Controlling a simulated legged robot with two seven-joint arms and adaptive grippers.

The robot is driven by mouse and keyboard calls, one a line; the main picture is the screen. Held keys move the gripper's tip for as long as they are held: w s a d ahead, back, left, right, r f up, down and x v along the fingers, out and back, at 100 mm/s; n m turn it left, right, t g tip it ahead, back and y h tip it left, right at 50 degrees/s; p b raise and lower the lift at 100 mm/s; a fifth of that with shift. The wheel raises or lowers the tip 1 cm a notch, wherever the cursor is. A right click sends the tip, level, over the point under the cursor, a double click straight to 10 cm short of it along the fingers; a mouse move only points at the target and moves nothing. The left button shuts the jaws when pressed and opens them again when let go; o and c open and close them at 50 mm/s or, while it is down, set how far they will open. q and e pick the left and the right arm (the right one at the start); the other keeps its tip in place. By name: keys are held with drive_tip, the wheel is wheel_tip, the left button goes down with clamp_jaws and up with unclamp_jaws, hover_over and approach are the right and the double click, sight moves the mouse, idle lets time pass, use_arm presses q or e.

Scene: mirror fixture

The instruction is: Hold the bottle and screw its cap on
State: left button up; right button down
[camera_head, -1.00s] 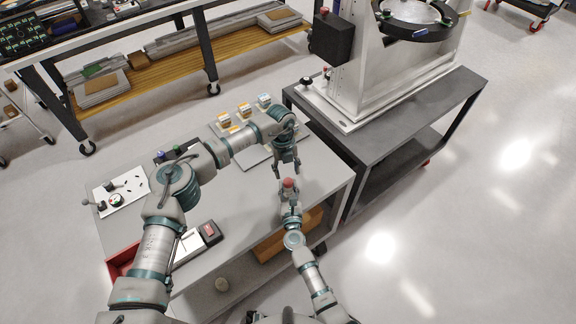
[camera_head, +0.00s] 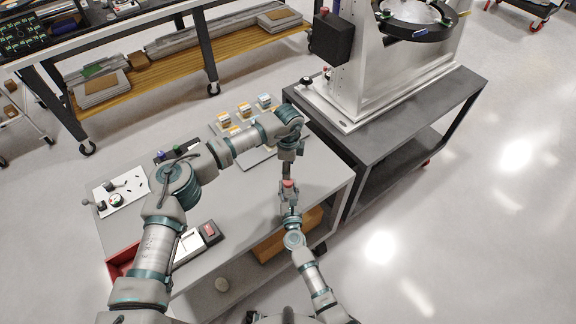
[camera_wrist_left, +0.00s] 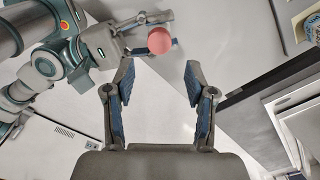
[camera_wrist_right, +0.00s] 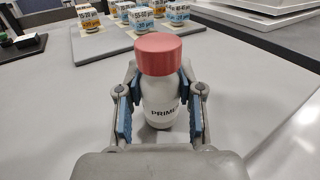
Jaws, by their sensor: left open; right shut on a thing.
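The white bottle (camera_wrist_right: 160,103), with "PRIME" lettering on its front, stands upright between the fingers of my right gripper (camera_wrist_right: 160,88). My right gripper is shut on its body. The red cap (camera_wrist_right: 158,54) sits on top of the bottle; how far it is threaded cannot be told. In the head view the cap (camera_head: 288,184) is just below my left gripper (camera_head: 286,172). My left gripper points down and its fingers appear nearly edge-on. In the left wrist view its fingers are open and empty, and the cap (camera_wrist_left: 160,40) lies beyond them, nearer the left finger.
The grey table (camera_head: 240,200) carries several small labelled boxes (camera_head: 243,110) on a tray at the back. A white plate with small parts (camera_head: 122,192) is at the left. A dark cart (camera_head: 440,100) bearing a large fixture stands to the right.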

sight(288, 188)
use_arm(q)
drive_tip(key=shift+f, duration=4)
